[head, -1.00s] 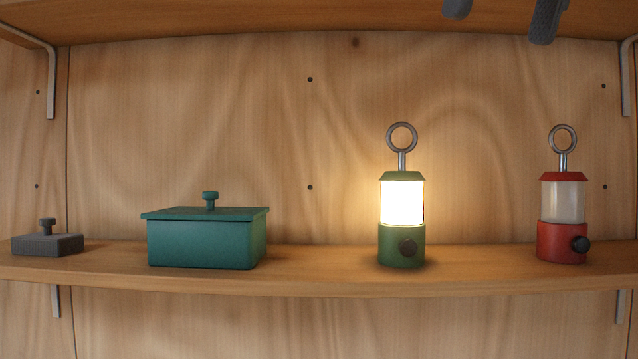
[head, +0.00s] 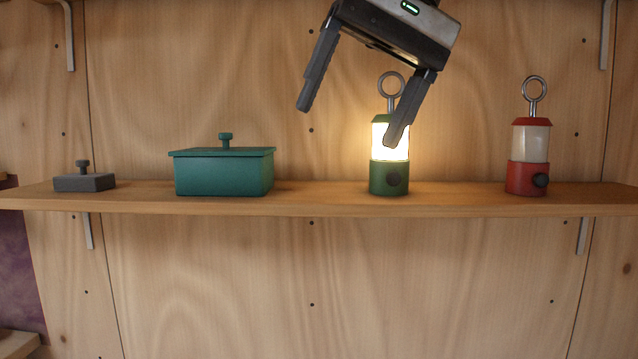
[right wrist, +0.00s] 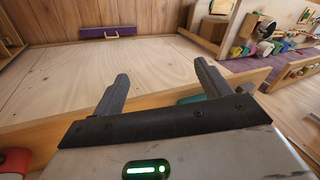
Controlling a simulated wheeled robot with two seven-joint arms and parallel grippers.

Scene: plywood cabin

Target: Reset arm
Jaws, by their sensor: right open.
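My right gripper (head: 350,122) hangs from the top of the head view with its fingers spread and nothing between them. One finger overlaps the lit green lantern (head: 389,178) in the picture; I cannot tell that they touch. In the right wrist view the same gripper (right wrist: 160,85) is open and empty. A red lantern (head: 527,177), unlit, stands to the right on the shelf. My left gripper is not in view.
The wooden shelf (head: 320,203) also holds a teal lidded box (head: 222,175) and a small grey lidded block (head: 84,182). In the right wrist view, a purple drawer-like piece (right wrist: 106,32) lies far off, and a red object (right wrist: 13,162) shows at lower left.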

